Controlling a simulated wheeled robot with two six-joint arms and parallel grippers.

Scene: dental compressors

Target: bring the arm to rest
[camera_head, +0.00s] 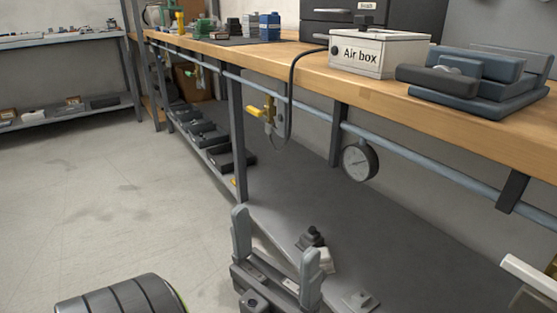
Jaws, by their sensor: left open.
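My left gripper (276,238) is at the bottom centre of the head view. Its two grey fingers point up and stand wide apart, with nothing between them. It is in front of the workbench's grey lower shelf (390,250), near the shelf's front edge in the picture. A dark ribbed cylinder at the bottom left looks like part of my own arm. My right gripper does not show.
The wooden bench top (300,60) holds a white Air box (375,55) and dark blue equipment (480,78). A pipe with a yellow-handled valve (262,110) and a gauge (359,160) runs along its front. Small dark parts (310,238) lie beyond the gripper. Left floor is clear.

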